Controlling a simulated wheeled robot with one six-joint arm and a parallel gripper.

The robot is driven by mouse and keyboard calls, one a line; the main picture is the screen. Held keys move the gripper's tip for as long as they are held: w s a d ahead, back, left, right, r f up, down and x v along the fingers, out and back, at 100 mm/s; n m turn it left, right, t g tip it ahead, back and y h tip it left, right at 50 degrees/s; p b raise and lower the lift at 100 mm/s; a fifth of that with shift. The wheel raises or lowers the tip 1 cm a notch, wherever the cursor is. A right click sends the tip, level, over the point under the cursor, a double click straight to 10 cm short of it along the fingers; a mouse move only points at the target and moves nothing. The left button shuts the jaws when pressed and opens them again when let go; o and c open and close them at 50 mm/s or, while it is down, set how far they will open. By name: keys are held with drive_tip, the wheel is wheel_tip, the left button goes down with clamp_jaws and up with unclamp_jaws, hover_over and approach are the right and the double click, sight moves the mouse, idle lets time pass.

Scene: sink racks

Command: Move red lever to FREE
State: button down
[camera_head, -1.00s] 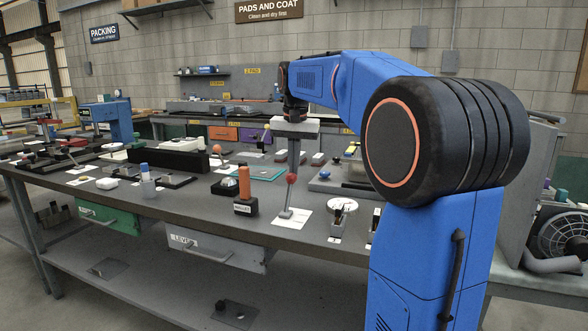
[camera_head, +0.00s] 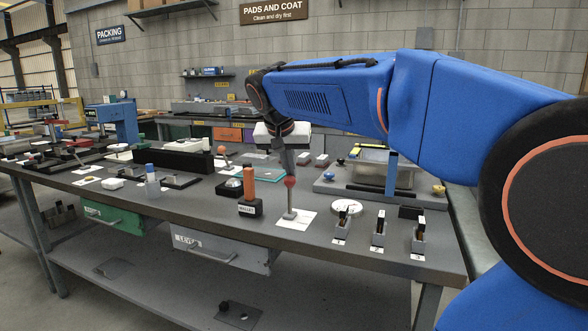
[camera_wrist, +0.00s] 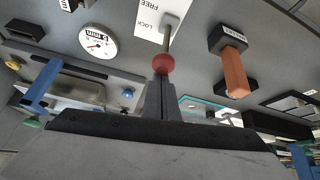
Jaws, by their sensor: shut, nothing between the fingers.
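The red lever (camera_head: 290,183) is a grey stem with a red ball knob, standing nearly upright on a white plate (camera_head: 303,220) on the bench. In the wrist view the red knob (camera_wrist: 163,64) is just past my fingertips, and the plate (camera_wrist: 157,14) reads FREE and LOCK. FREE is farther up in that picture, LOCK nearer the knob. My gripper (camera_head: 289,165) points down right above the knob; it also shows in the wrist view (camera_wrist: 160,82). Its fingers are shut with nothing between them. I cannot tell whether they touch the knob.
A mallet with an orange handle (camera_head: 249,184) stands left of the lever. A round dial (camera_head: 348,207) and several small grey holders (camera_head: 379,230) are to the right. A fixture with a blue post (camera_head: 391,175) is behind them. Bench surface in front of the lever is clear.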

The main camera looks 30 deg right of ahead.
drive_tip(key=s+a+t+h, duration=0.2)
drive_tip(key=a, duration=0.1)
drive_tip(key=shift+s+a+f+h, duration=0.2)
drive_tip(key=shift+s+h, duration=0.1)
drive_tip(key=shift+h, duration=0.1)
drive_tip(key=shift+s+a+f, duration=0.2)
drive_tip(key=shift+s+a, duration=0.2)
drive_tip(key=shift+a, duration=0.1)
drive_tip(key=shift+s+f, duration=0.1)
drive_tip(key=shift+f, duration=0.05)
approach(286, 178)
wheel_tip(286, 178, up, 2)
drive_tip(key=shift+s+a+r, duration=0.15)
drive_tip(key=shift+a+r, duration=0.25)
idle(0.9)
